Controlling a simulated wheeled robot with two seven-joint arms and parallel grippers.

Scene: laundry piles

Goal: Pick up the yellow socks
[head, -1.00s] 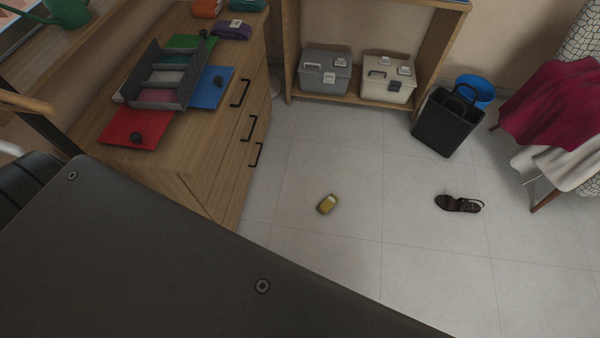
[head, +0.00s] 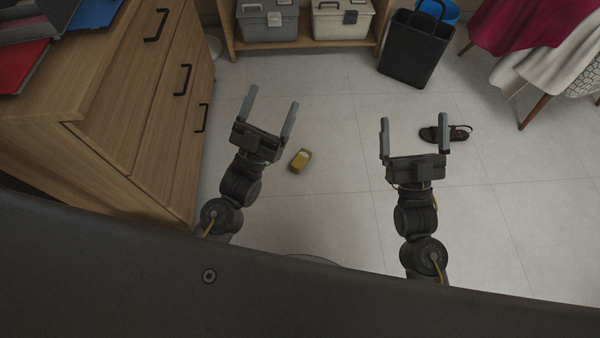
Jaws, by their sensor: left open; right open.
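The yellow socks (head: 300,160) are a small folded bundle lying on the tiled floor, near the middle of the head view. My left gripper (head: 271,107) is open and empty, with its fingers pointing up the picture. The socks show just right of its palm, apart from it in the picture. My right gripper (head: 415,135) is open and empty, well to the right of the socks. How high the grippers are above the floor is hard to tell.
A wooden drawer cabinet (head: 140,90) stands close on the left. A dark sandal (head: 458,133) lies behind my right gripper. A black bin (head: 410,50), a blue bucket (head: 437,10) and a shelf with a grey box (head: 268,22) and a cream box (head: 342,20) stand at the back.

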